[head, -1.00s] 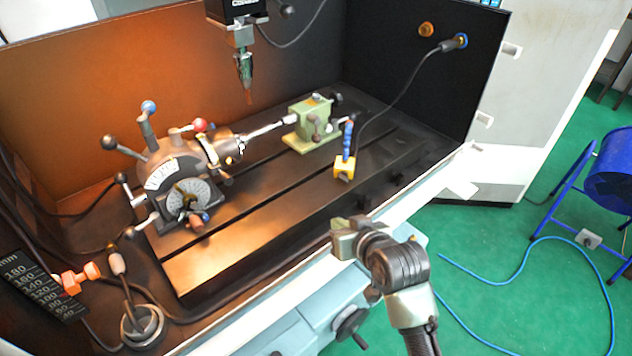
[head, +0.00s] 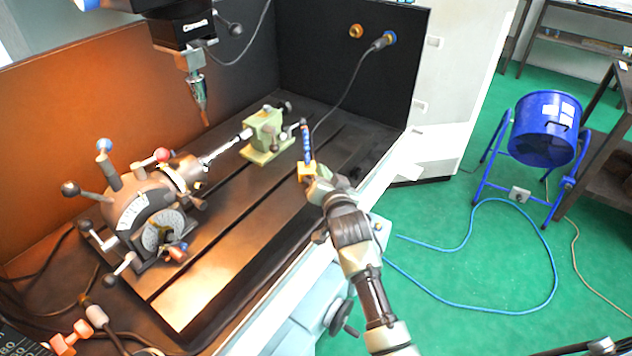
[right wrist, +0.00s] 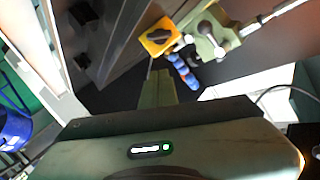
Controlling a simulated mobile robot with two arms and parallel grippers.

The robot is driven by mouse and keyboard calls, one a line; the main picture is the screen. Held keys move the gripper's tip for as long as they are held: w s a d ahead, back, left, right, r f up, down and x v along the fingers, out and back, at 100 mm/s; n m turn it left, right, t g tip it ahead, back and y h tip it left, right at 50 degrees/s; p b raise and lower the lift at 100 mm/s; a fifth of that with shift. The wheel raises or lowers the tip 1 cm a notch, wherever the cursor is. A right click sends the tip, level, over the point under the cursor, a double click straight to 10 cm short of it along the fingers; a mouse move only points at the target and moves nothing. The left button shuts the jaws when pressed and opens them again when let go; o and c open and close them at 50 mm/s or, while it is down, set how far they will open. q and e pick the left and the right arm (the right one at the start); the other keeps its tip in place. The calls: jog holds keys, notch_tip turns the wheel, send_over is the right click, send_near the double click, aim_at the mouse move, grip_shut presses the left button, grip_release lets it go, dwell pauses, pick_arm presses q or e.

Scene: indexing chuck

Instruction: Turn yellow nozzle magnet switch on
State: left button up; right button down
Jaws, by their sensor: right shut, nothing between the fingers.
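The yellow magnet base (head: 306,172) with its blue segmented nozzle (head: 307,142) stands upright on the dark machine table. In the right wrist view, the yellow base (right wrist: 158,37) shows a dark switch knob on its face, and the blue nozzle (right wrist: 183,72) points away from it. My right gripper (head: 318,184) is just in front of the base and hides its lower part in the head view. In the right wrist view the right gripper (right wrist: 158,80) is shut and empty, with a gap between its tips and the base. My left gripper is not in view.
A green tailstock (head: 264,135) stands close behind the nozzle. The indexing chuck (head: 145,210) with several ball-ended levers is at the left. A spindle (head: 198,88) hangs above the table. The table's front right part is clear.

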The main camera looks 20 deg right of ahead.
aim_at(308, 181)
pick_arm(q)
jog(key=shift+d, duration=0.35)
pick_arm(e)
jog(key=f, duration=0.1)
jog(key=a+f, duration=0.1)
jog(key=f, duration=0.1)
jog(key=shift+a, duration=0.3)
jog(key=shift+f, duration=0.15)
